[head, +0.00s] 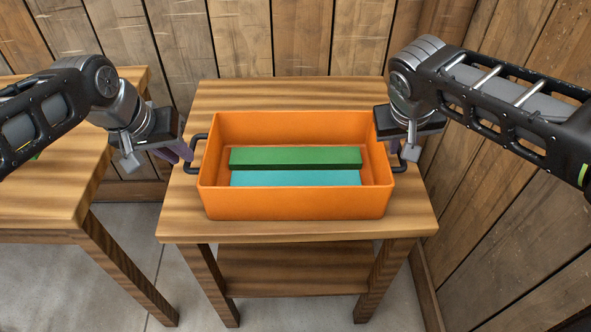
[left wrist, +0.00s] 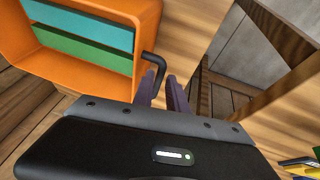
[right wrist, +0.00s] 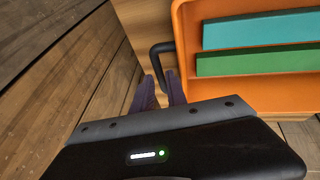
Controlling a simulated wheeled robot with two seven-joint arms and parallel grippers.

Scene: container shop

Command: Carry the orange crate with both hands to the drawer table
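The orange crate (head: 290,205) rests upright on a wooden table, with a green block (head: 295,157) and a teal block (head: 295,178) inside. It has a black handle at each end. My left gripper (head: 186,151) is at the left handle. In the left wrist view the purple fingers sit close together on either side of the left handle (left wrist: 160,66). My right gripper (head: 404,152) is at the right handle. In the right wrist view its fingers sit close together around the right handle (right wrist: 156,60). Both look shut on the handles, though the contact is partly hidden.
The crate's wooden table (head: 300,232) has a lower shelf (head: 290,270). Another wooden table (head: 50,205) stands close on the left, with a narrow gap between. Plank walls (head: 290,40) stand behind and on the right. Grey floor (head: 110,245) shows in front.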

